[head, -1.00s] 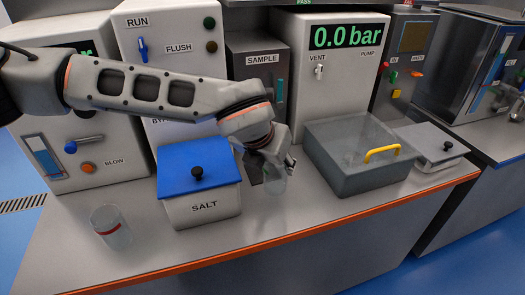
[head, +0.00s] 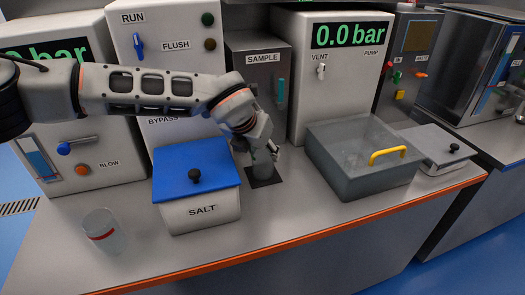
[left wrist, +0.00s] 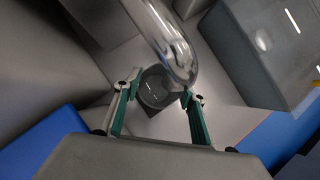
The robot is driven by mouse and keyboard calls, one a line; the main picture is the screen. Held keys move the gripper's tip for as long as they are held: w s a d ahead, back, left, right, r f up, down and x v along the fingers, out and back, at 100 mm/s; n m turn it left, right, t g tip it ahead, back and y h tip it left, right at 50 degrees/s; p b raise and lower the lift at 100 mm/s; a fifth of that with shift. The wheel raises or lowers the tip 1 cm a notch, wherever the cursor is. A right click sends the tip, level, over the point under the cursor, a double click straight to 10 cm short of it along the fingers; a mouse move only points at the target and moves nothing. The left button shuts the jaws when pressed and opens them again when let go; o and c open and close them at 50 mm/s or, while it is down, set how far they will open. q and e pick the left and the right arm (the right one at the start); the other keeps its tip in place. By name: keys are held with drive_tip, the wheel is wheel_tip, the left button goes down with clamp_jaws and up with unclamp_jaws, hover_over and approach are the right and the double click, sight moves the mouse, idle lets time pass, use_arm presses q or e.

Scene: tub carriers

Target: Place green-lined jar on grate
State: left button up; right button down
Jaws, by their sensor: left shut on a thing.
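My left gripper (head: 262,150) is shut on a clear jar (head: 265,170) in front of the grey SAMPLE box (head: 260,75). The jar is upright or nearly so, over the dark square grate (head: 275,181) on the counter. I cannot tell whether its base touches the grate. A green tint shows near its top, but its line is not clear. In the left wrist view the jar (left wrist: 158,90) is seen from above between the two green-padded fingers (left wrist: 158,108), with a dark patch under it. My right gripper is not in view.
A red-banded jar (head: 103,232) stands front left. The front counter strip is clear.

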use_arm(q)
drive_tip(key=shift+r, duration=0.1)
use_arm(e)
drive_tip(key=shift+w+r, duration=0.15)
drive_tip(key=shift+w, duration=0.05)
use_arm(q)
drive_tip(key=o, duration=1.2)
drive_tip(key=shift+c, duration=0.2)
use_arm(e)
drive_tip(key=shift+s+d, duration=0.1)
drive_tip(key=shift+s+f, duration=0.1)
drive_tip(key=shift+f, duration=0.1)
use_arm(q)
drive_tip(key=shift+s+r, duration=0.1)
drive_tip(key=shift+r, duration=0.05)
drive_tip(key=p+v, duration=0.2)
drive_tip(key=v, duration=0.9)
drive_tip(key=shift+s+r, duration=0.2)
drive_tip(key=shift+r, duration=0.05)
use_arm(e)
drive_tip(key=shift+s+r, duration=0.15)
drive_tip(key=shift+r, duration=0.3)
